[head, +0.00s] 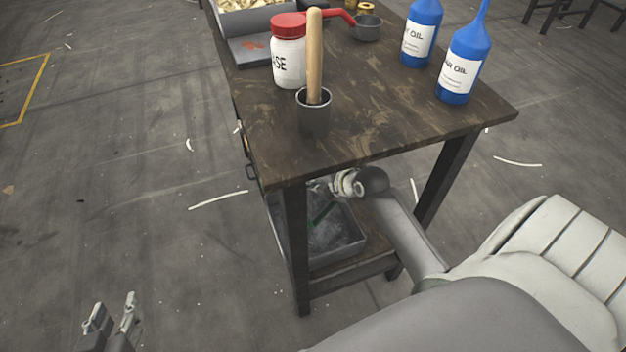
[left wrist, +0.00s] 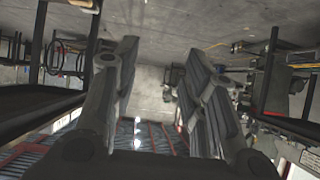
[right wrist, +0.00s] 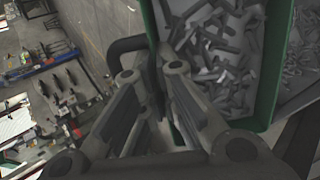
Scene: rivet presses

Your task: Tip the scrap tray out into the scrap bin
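The green scrap tray (right wrist: 262,118) holds many small grey metal pieces and fills the upper middle of the right wrist view. My right gripper (right wrist: 152,72) is at its near side, with the fingers closed about a dark handle bar (right wrist: 128,46). The exact contact is partly hidden. In the head view my right arm reaches under the tabletop, and its gripper is mostly hidden there. A grey bin (head: 345,252), apparently the scrap bin, stands on the lower shelf. A thin green edge shows inside it. My left gripper (head: 112,312) is open and empty, low at left; its spread fingers show in the left wrist view (left wrist: 160,70).
The dark wooden table (head: 400,130) carries a red-lidded grease jar (head: 289,62), a wooden-handled tool in a cup (head: 314,118) and two blue oil bottles (head: 465,65). Its legs (head: 296,250) and top hem in the lower shelf.

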